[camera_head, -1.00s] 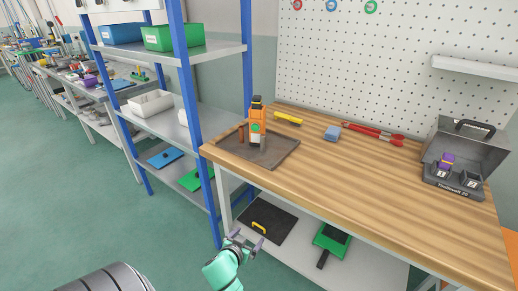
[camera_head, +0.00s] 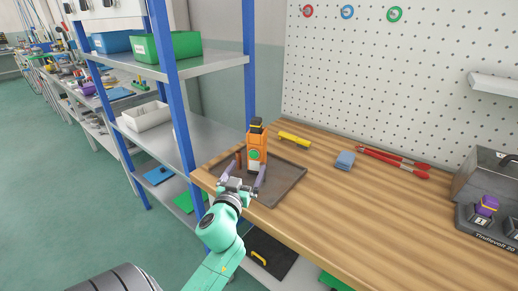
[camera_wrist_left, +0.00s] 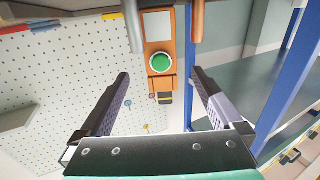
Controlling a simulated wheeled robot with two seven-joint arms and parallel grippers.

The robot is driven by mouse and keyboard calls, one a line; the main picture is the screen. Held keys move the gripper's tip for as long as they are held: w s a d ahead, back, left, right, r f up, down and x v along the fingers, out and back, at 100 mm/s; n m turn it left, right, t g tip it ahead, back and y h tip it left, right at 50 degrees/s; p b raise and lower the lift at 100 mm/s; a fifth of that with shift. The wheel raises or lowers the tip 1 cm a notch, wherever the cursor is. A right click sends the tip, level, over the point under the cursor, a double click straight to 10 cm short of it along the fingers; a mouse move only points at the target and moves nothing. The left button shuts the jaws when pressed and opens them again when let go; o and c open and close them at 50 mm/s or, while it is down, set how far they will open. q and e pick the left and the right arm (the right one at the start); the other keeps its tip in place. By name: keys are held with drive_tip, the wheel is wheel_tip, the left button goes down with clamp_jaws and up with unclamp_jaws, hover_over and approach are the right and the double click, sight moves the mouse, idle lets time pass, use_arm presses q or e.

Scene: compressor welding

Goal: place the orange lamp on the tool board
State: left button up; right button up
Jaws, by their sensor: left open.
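The orange lamp (camera_head: 256,146) stands upright on a dark tray (camera_head: 285,184) at the left end of the wooden workbench. It has a black top and a green round button. In the left wrist view the lamp (camera_wrist_left: 158,80) shows between my two fingers. My left gripper (camera_head: 243,176) is open just in front of the lamp, with its fingers pointing toward it and nothing between them at the tips that I can see held. The pegboard (camera_head: 420,80) stands behind the bench. My right gripper is not in view.
A yellow tool (camera_head: 294,139), a blue block (camera_head: 345,160) and red-handled pliers (camera_head: 392,160) lie on the bench (camera_head: 360,220). A grey case (camera_head: 485,185) stands at the right. A blue-framed shelf (camera_head: 200,65) stands left of the bench.

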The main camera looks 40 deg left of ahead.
sight(253, 155)
use_arm(q)
drive_tip(key=x, duration=0.4)
drive_tip(key=shift+w+a+r+p, duration=0.1)
drive_tip(key=shift+w+r+p, duration=0.1)
drive_tip(key=shift+p, duration=0.1)
drive_tip(key=p+x, duration=0.1)
drive_tip(key=x, duration=0.5)
drive_tip(key=shift+w+a+r, duration=0.15)
drive_tip(key=shift+w, duration=0.1)
drive_tip(key=shift+w+a+f, duration=0.15)
drive_tip(key=shift+w+f, duration=0.1)
drive_tip(key=shift+w, duration=0.1)
drive_tip(key=shift+s+r, duration=0.15)
drive_tip(key=c, duration=0.6)
clamp_jaws()
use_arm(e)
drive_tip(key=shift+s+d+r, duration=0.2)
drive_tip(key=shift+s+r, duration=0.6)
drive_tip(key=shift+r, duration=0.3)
